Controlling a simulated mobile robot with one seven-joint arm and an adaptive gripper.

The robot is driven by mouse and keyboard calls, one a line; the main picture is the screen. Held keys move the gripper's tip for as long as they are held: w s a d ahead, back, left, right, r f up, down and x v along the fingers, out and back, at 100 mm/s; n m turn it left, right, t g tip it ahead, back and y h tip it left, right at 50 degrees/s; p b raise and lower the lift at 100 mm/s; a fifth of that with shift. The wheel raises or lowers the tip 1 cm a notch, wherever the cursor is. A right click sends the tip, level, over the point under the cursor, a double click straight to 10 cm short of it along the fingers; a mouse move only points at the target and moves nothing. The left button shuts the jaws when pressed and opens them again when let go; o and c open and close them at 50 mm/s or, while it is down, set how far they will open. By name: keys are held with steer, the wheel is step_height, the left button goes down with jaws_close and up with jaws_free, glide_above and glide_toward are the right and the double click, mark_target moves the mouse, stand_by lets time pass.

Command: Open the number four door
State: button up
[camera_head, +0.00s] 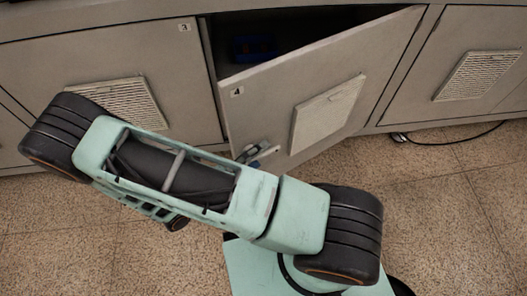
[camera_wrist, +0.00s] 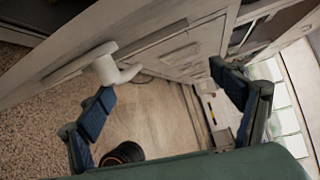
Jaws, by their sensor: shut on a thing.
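The number four door (camera_head: 265,102) stands partly open, swung out from the cabinet with its free edge at the left and a small "4" label near its upper corner. Its pale handle (camera_head: 250,151) is low by the free edge; it also shows in the wrist view (camera_wrist: 107,68). My gripper (camera_head: 266,153) is at the handle, mostly hidden behind my arm in the head view. In the wrist view its blue fingers (camera_wrist: 160,82) stand well apart, the left fingertip against or very near the handle. The exact contact is hard to see.
Inside the dark cabinet opening is a blue item (camera_head: 252,47). The number three door (camera_head: 120,60) to the left and another vented door (camera_head: 485,65) to the right are shut. A black cable (camera_head: 455,141) lies on the tiled floor at the right. The floor before the door is clear.

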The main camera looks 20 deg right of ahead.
steer(key=shift+a+r, duration=0.45)
steer(key=shift+r, duration=0.15)
steer(key=shift+c, duration=1)
steer(key=shift+s+a, duration=0.1)
steer(key=shift+a, duration=0.2)
steer(key=c, duration=0.8)
steer(key=shift+s+a+f+b, duration=0.2)
steer(key=shift+s+a+b, duration=0.15)
steer(key=shift+a, duration=1.05)
steer(key=shift+s+a+f+b, duration=0.25)
steer(key=shift+s+a+b, duration=0.1)
steer(key=shift+a, duration=1)
steer(key=shift+s+a+f+b, duration=0.2)
steer(key=shift+s+a+b, duration=0.15)
steer(key=shift+a, duration=1.05)
